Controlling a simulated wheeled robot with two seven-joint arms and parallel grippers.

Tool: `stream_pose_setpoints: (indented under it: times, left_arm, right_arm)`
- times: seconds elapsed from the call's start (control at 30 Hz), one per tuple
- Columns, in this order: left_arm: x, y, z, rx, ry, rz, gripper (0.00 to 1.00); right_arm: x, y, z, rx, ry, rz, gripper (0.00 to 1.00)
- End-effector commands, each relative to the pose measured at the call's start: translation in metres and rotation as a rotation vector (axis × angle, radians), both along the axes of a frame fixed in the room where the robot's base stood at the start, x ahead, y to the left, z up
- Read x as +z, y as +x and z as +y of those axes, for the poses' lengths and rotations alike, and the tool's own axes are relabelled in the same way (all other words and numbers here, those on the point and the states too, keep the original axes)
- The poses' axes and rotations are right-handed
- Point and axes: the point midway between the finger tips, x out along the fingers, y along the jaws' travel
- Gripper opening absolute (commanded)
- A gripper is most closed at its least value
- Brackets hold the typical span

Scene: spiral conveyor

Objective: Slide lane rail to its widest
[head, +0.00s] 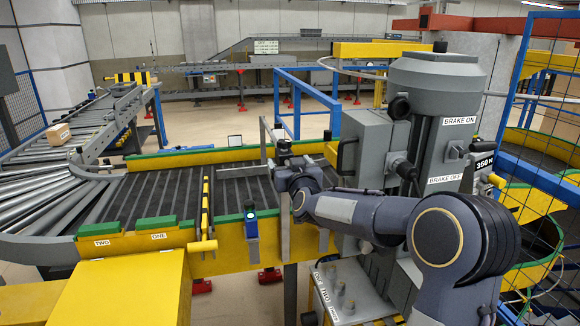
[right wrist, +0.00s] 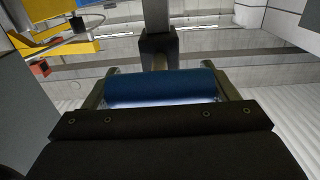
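A thin grey rail (head: 235,172) lies along the dark slatted belt (head: 150,192), and its right end meets grey uprights near my right gripper. It appears to be the lane rail. My right gripper (head: 281,152) is over the right part of the conveyor, small in the head view, with its fingertips hard to make out there. In the right wrist view a blue handle (right wrist: 160,87) fills the space between the two fingers, which appear to touch both its ends. A dark block and grey post (right wrist: 157,40) stand behind it. My left gripper is not in view.
A blue clamp (head: 250,222) is on the yellow near side wall. The grey machine marked BRAKE ON and BRAKE OFF (head: 375,145) stands close at the right. A blue frame (head: 305,100) stands behind the conveyor.

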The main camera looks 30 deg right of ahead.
Motion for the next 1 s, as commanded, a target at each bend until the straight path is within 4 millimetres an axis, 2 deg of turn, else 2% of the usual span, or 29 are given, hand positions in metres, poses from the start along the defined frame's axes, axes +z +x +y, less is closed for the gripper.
stream_pose_setpoints:
  times: [0.03,0.1,0.43,0.8,1.0]
  left_arm:
    - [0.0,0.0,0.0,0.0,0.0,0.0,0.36]
    - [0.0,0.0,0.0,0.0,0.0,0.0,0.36]
    - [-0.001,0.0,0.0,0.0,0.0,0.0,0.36]
    - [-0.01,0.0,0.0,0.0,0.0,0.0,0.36]
    - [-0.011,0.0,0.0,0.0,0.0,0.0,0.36]
  right_arm:
    - [-0.001,0.0,0.0,0.001,0.0,0.002,0.87]
    - [-0.001,0.0,0.001,0.001,0.001,0.003,0.95]
    - [-0.002,-0.005,0.002,0.002,0.001,0.004,0.95]
    - [-0.001,-0.061,0.015,0.002,0.001,0.002,0.95]
    - [-0.002,-0.075,0.019,0.002,0.001,0.003,0.95]
